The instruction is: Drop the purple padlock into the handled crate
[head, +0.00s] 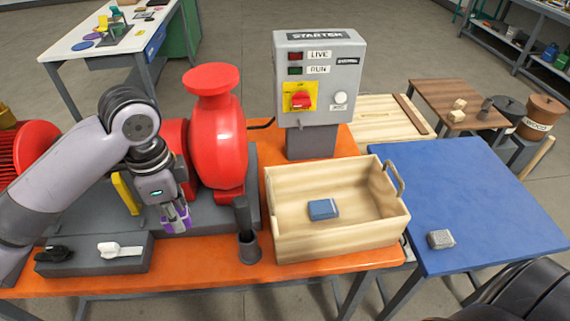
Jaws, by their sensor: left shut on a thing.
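My left gripper (172,208) points down over the orange bench, left of the crate, and is shut on the purple padlock (178,222). The fingers partly hide the padlock. The handled crate (340,240) is a light wooden box at the right end of the orange bench, with a handle (394,178) showing at its right end. A blue block-like thing (323,209) lies on the crate floor. My right gripper does not show; only a dark part of my own body is at the bottom right.
A black upright post (246,220) stands between the gripper and the crate. The red pump (217,135) is behind the gripper, and the grey starter box (319,80) rises behind the crate. A dark block with handles (95,254) is at front left. The blue table (480,200) holds a small grey block (440,239).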

